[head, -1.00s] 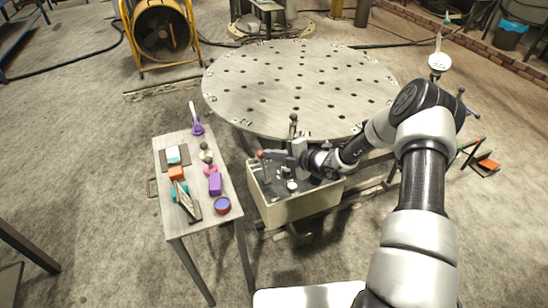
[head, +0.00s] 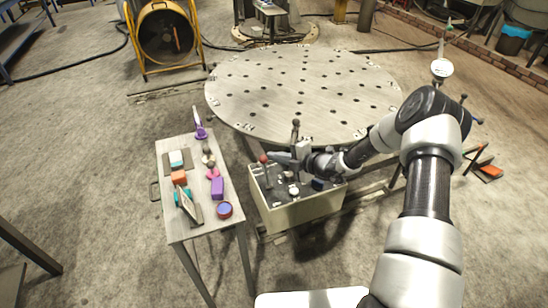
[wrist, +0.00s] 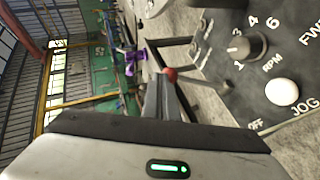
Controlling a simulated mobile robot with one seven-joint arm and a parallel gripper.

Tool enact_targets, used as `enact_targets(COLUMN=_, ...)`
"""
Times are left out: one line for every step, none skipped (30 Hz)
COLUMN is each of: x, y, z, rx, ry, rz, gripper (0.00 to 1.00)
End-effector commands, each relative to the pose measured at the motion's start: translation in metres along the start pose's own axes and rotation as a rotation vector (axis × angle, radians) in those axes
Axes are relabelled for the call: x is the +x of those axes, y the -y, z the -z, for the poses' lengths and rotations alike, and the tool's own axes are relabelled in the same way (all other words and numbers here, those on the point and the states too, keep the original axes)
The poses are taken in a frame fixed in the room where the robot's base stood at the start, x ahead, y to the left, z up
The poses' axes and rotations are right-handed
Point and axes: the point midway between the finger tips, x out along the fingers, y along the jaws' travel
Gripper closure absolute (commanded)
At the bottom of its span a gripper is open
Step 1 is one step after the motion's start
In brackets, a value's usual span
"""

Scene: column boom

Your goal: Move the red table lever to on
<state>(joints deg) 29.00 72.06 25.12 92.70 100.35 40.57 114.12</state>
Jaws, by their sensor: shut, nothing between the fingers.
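The red table lever shows its red ball knob (head: 263,158) at the left end of the grey control box top (head: 257,175) in the head view. The knob also shows in the wrist view (wrist: 171,74), right at the fingertips. My gripper (head: 274,157) is shut and empty, pointing left, just right of the knob. In the wrist view my gripper (wrist: 163,82) has its closed fingers close to or touching the knob; I cannot tell which.
The panel has an RPM dial (wrist: 246,46) and a white JOG knob (wrist: 282,92). A large round perforated table (head: 300,85) lies behind. A side table (head: 180,225) with small objects stands left.

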Motion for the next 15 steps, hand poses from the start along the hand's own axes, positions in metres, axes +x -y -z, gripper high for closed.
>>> enact_targets(x=-0.011, y=-0.008, z=0.002, rx=0.002, ry=0.001, rz=0.002, gripper=1.0)
enact_targets(x=-0.016, y=-0.01, z=0.003, rx=0.002, ry=-0.001, rz=0.003, gripper=1.0)
enact_targets(x=-0.022, y=-0.013, z=0.005, rx=0.001, ry=-0.003, rz=0.004, gripper=1.0)
enact_targets(x=-0.028, y=-0.012, z=0.004, rx=-0.001, ry=-0.003, rz=0.004, gripper=1.0)
enact_targets(x=-0.035, y=-0.011, z=0.003, rx=-0.003, ry=-0.002, rz=0.004, gripper=1.0)
enact_targets(x=-0.044, y=-0.012, z=0.003, rx=-0.001, ry=-0.002, rz=0.004, gripper=1.0)
enact_targets(x=-0.052, y=-0.014, z=0.003, rx=-0.002, ry=-0.002, rz=0.004, gripper=1.0)
enact_targets(x=-0.059, y=-0.015, z=0.003, rx=-0.002, ry=-0.003, rz=0.005, gripper=1.0)
enact_targets(x=-0.068, y=-0.016, z=0.003, rx=-0.002, ry=-0.002, rz=0.006, gripper=1.0)
enact_targets(x=-0.074, y=-0.017, z=0.003, rx=-0.001, ry=-0.003, rz=0.006, gripper=1.0)
enact_targets(x=-0.08, y=-0.019, z=0.003, rx=-0.002, ry=-0.003, rz=0.006, gripper=1.0)
enact_targets(x=-0.087, y=-0.02, z=0.003, rx=-0.003, ry=-0.004, rz=0.006, gripper=1.0)
enact_targets(x=-0.092, y=-0.021, z=0.003, rx=-0.003, ry=-0.004, rz=0.006, gripper=1.0)
enact_targets(x=-0.097, y=-0.022, z=0.003, rx=-0.002, ry=-0.004, rz=0.006, gripper=1.0)
enact_targets(x=-0.102, y=-0.023, z=0.003, rx=-0.002, ry=-0.004, rz=0.007, gripper=1.0)
